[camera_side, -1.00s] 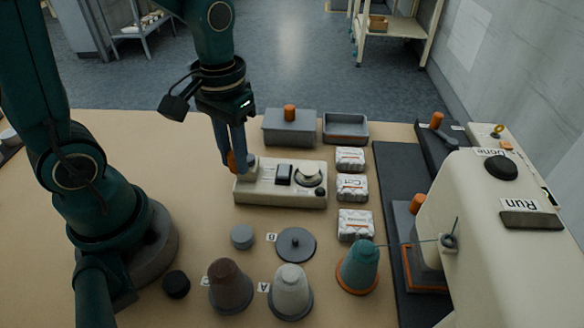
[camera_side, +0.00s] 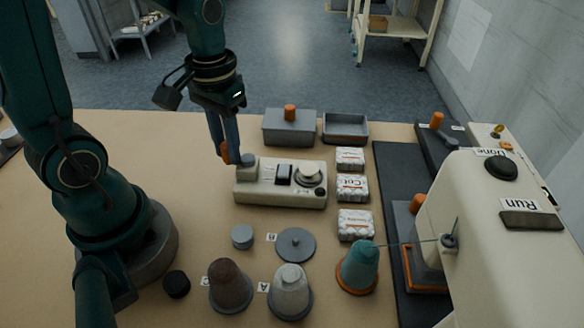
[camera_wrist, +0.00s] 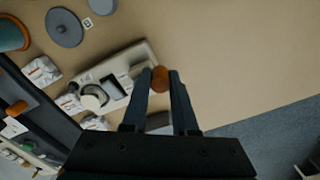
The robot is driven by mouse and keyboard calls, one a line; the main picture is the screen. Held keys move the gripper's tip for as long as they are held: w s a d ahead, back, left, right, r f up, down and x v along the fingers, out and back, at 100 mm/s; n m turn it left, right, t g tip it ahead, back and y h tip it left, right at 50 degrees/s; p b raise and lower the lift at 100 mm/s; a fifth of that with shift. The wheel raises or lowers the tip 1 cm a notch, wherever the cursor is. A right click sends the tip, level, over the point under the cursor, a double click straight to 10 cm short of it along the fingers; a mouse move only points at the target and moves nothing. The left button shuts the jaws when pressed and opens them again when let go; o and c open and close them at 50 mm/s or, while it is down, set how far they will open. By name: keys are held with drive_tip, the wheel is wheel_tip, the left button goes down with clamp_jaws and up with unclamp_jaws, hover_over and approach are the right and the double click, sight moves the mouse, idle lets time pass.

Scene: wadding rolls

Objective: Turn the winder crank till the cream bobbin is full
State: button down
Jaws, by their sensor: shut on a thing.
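The winder (camera_side: 262,191) is a low cream box in the middle of the table. On its right end sits the pale cream bobbin (camera_side: 308,171); it also shows in the wrist view (camera_wrist: 90,100). I cannot tell how full it is. A dark square panel (camera_side: 284,173) lies left of the bobbin. The crank has a grey hub (camera_side: 247,163) at the winder's left end and an orange knob (camera_side: 225,151). My gripper (camera_side: 229,152) points down and is shut on the knob, which shows between the fingertips in the wrist view (camera_wrist: 160,76).
Several cones stand at the front, among them a teal one (camera_side: 361,266) with yarn running to the cream machine (camera_side: 500,230) at right. White packs (camera_side: 352,188) lie close right of the winder. Grey bins (camera_side: 288,128) stand behind it. The table left of the winder is clear.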

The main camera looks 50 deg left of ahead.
drive_tip(key=shift+w+a, duration=0.6)
drive_tip(key=shift+w, duration=0.2)
drive_tip(key=shift+w+a, duration=0.1)
drive_tip(key=shift+w, duration=0.75)
drive_tip(key=shift+w+d, duration=0.5)
drive_tip(key=shift+w, duration=0.25)
